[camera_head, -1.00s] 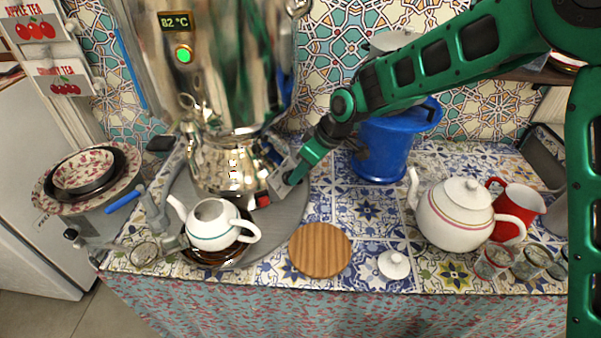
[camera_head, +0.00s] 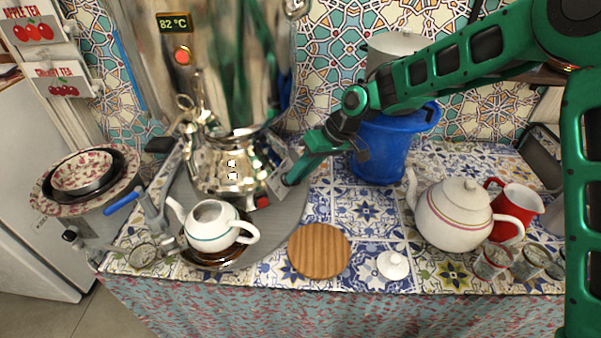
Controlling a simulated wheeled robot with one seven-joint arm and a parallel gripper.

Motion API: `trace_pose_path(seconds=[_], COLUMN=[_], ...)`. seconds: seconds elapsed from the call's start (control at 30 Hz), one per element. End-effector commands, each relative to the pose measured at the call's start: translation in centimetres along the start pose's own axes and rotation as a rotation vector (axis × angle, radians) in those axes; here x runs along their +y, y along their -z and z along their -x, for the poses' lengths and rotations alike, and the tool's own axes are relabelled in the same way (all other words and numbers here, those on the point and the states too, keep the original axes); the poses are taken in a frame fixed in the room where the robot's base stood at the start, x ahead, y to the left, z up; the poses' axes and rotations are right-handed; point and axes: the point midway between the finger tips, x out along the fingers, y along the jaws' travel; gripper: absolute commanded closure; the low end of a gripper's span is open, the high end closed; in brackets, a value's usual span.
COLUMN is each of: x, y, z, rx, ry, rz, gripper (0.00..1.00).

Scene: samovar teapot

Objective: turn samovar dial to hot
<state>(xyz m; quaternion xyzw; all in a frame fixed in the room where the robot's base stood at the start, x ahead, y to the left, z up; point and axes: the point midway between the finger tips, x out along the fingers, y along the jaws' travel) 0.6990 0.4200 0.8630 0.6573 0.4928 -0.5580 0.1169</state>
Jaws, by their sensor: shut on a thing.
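The shiny metal samovar (camera_head: 225,165) stands on a grey round tray (camera_head: 290,215) at the left of the counter. Its display (camera_head: 173,22) reads 82 °C, and the round light (camera_head: 183,56) below it is red. White marks show on its lower front. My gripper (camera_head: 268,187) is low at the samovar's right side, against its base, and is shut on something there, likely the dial. The dial itself is hidden or too small to make out. A small red piece (camera_head: 262,202) shows at the jaws; I cannot tell which part it belongs to.
A small white teapot (camera_head: 208,230) stands in front of the samovar. A wooden round board (camera_head: 319,251), a lid (camera_head: 393,265), a large white teapot (camera_head: 455,215) and a red jug (camera_head: 514,208) stand to the right. A blue bucket (camera_head: 382,152) is behind my forearm.

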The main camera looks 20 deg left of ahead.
Motion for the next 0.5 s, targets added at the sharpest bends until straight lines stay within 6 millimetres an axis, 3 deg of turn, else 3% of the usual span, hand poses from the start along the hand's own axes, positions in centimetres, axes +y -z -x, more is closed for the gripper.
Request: trace_pose_path(seconds=[0.23,0.27,0.5], x=[0.41,0.42,0.21], y=[0.34,0.34,0.18], z=[0.23,0.23,0.12], rx=[0.009,0.010,0.005], ry=[-0.008,-0.008,-0.005], rz=[-0.003,-0.003,-0.001], gripper=[1.00,0.70,0.70])
